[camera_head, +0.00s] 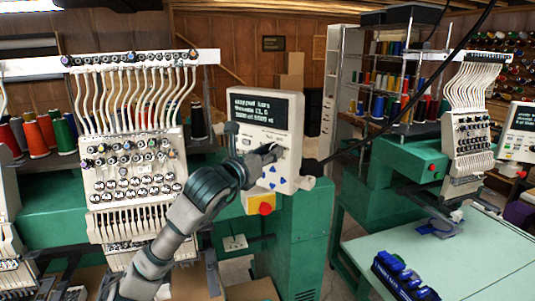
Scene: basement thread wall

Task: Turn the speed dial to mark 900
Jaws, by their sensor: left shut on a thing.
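The control panel (285,125) is a pale box on the green embroidery machine in the middle of the head view. Its dark screen (258,106) shows white text too small to read. My left gripper (268,155) reaches in from the lower left and is against the panel face below the screen. It is shut on what appears to be the speed dial, which my fingers mostly hide. The dial's marks and pointer cannot be read. Blue buttons (271,183) show below the gripper. My right gripper is not in view.
A red stop button (265,208) on a yellow box sits under the panel. A needle head (130,170) with many threads stands at left. A dark cable (400,115) hangs across the right. A pale table (470,255) with blue items is at lower right.

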